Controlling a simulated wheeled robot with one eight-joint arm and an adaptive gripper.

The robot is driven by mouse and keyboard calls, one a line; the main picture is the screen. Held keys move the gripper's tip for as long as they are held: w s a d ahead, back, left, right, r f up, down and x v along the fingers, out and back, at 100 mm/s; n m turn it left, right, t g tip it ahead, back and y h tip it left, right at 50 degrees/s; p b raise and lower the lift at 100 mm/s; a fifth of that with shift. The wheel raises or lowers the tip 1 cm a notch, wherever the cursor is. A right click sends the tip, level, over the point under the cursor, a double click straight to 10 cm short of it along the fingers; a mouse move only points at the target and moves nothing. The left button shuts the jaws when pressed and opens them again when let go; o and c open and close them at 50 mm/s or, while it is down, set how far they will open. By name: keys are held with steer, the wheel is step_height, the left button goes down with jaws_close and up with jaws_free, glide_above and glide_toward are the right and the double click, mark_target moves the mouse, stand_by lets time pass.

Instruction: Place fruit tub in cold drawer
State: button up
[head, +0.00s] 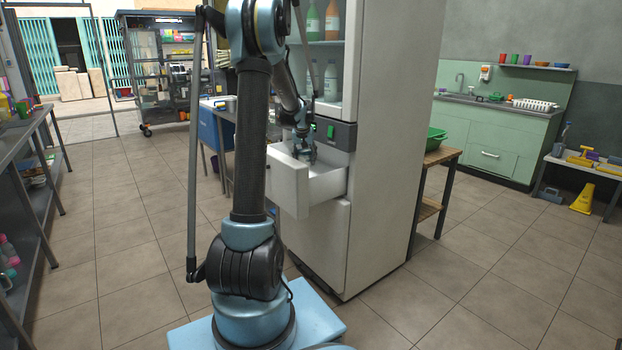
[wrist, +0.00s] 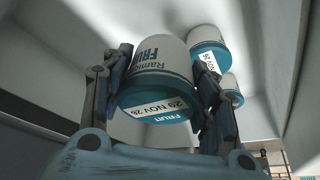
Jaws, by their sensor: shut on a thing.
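The fruit tub (wrist: 158,75) is white with a blue lid and a date label, and "FRUIT" is written on it. My gripper (wrist: 160,95) is shut on it, one finger on each side. The cold drawer (head: 328,184) is pulled out of the tall white fridge. In the head view my gripper (head: 304,152) is over the open drawer; the tub cannot be made out there. In the wrist view, pale walls (wrist: 40,62) surround the tub. Whether the tub touches the drawer floor cannot be told.
Two more white and blue tubs (wrist: 207,48) (wrist: 231,90) are close beyond the right finger. The fridge (head: 385,130) rises behind the drawer, with bottles on its upper shelves. A wooden stand with a green basin (head: 436,139) is to its right. Floor at front right is clear.

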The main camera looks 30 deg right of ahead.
steer(key=s, duration=0.6)
steer(key=shift+w+d+f, duration=0.1)
steer(key=shift+w+f, duration=0.05)
steer(key=shift+f, duration=1.65)
steer(key=shift+w+d+f, duration=0.1)
steer(key=shift+w+f, duration=0.05)
steer(key=shift+f, duration=1.6)
steer(key=shift+f, duration=0.6)
steer(key=o, duration=1.2)
steer(key=shift+o, duration=0.2)
steer(key=shift+r, duration=0.1)
